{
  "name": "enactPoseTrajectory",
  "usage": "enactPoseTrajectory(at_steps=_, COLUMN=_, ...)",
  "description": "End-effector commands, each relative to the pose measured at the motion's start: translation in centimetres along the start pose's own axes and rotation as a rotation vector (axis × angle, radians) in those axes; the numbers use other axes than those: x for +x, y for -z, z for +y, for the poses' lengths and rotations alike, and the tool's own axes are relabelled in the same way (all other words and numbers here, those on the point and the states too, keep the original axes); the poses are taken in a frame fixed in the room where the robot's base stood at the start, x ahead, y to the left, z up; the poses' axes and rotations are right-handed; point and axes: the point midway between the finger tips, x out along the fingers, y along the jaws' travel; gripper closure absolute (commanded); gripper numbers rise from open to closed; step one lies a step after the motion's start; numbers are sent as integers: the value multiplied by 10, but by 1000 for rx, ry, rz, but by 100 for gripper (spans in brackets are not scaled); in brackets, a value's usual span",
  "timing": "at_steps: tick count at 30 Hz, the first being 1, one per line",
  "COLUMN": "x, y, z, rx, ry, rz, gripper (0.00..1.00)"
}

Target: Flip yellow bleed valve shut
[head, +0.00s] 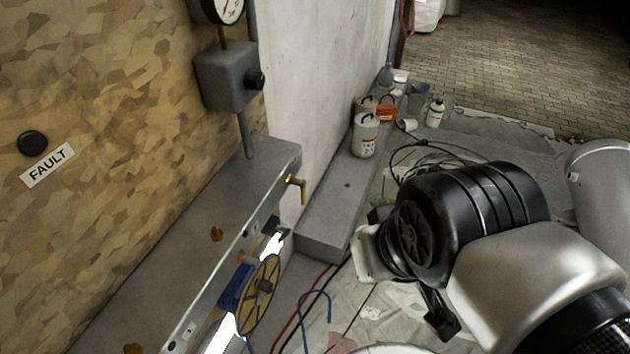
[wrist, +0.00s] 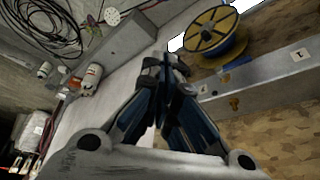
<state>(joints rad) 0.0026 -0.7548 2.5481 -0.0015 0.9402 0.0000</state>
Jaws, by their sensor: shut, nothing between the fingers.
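A small yellow lever valve (head: 296,186) with a dark tip sticks out from the far end of the grey beam in the head view. I take it to be the bleed valve; I cannot make it out in the wrist view, where my fingers may cover it. My gripper (wrist: 168,68) is shut and empty in the wrist view, its fingertips together near the beam's end. In the head view my arm's wrist is at the right of the valve, apart from it, and the fingers are not clearly visible.
A gauge (head: 228,8) and grey box (head: 228,75) rise above the beam. White canisters (head: 366,135) and black cables (head: 428,150) lie beyond.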

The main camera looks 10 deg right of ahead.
Motion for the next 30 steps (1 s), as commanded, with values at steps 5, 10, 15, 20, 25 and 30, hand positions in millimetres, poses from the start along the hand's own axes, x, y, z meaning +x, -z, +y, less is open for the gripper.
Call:
enactPoseTrajectory(at_steps=5, x=0, y=0, z=0, rx=0, ry=2, rz=-3, gripper=100)
enactPoseTrajectory(at_steps=10, x=7, y=2, z=-10, rx=11, ry=56, rz=-93, gripper=100)
enactPoseTrajectory(at_steps=15, x=25, y=12, z=-36, rx=51, ry=239, rz=-291, gripper=100)
enactPoseTrajectory(at_steps=20, x=46, y=38, z=-64, rx=125, ry=491, rz=-431, gripper=100)
enactPoseTrajectory(at_steps=25, x=75, y=80, z=-78, rx=245, ry=778, rz=-468, gripper=100)
enactPoseTrajectory(at_steps=30, x=117, y=130, z=-70, rx=407, ry=1041, rz=-385, gripper=100)
